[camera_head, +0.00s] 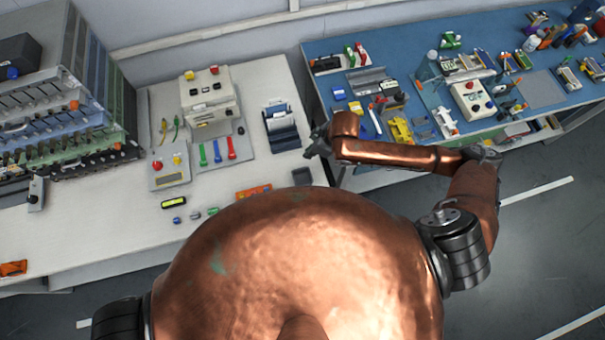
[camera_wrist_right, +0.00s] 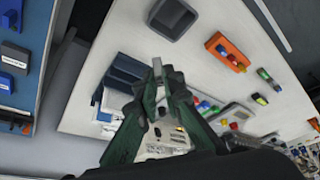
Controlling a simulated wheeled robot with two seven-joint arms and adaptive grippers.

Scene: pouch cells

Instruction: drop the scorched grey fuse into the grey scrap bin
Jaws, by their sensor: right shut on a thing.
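My right gripper (camera_head: 318,142) is above the right end of the white bench in the head view. In the right wrist view its dark green fingers (camera_wrist_right: 159,84) are shut on a small grey piece, the grey fuse (camera_wrist_right: 157,68), whose end shows between the tips. Scorch marks cannot be made out at this size. The grey scrap bin (camera_wrist_right: 172,17) is an open, dark tray just beyond the fingertips in the wrist view. In the head view the bin (camera_head: 302,176) is partly hidden by my body. My left gripper is out of view.
An orange holder (camera_head: 253,192) lies beside the bin; it also shows in the wrist view (camera_wrist_right: 228,52). A dark blue and grey device (camera_head: 281,128) stands behind, close to my gripper. Small coloured fuses (camera_head: 195,215) lie near the front edge. A crowded blue bench (camera_head: 540,90) is at right.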

